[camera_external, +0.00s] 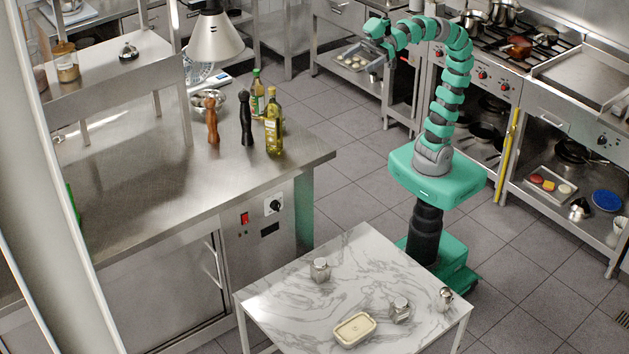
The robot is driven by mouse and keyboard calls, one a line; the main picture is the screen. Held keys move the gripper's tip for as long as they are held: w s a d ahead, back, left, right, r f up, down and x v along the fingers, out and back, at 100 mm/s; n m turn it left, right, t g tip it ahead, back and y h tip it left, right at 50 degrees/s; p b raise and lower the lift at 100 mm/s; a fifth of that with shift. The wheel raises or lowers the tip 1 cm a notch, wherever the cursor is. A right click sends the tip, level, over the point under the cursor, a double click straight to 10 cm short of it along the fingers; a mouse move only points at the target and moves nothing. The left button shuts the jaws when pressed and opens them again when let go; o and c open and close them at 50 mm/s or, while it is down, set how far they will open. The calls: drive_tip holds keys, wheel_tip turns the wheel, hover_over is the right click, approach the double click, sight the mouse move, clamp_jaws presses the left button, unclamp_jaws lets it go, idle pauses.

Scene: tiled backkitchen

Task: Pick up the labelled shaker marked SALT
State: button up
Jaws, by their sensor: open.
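A marble-topped table stands in front of my base, with three small metal-and-glass shaker-like containers on it. One shaker (320,271) stands alone towards the left of the table's middle. A second shaker (401,310) stands at the right front. A third, more metallic one (445,298) stands near the right corner. The labels are too small to read, so I cannot tell which is marked SALT. My gripper (374,72) is open and raised, at the end of my curved arm, well away from the table and all three shakers.
A pale rectangular tub (355,329) lies at the marble table's (365,262) front. A steel counter (160,190) at left holds pepper mills (247,120), oil bottles (274,122) and a lamp (215,38). Stoves and shelves stand at right. The marble table's back is clear.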

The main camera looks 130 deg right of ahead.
drive_tip(key=shift+c, duration=1.1)
drive_tip(key=shift+w+f, duration=0.1)
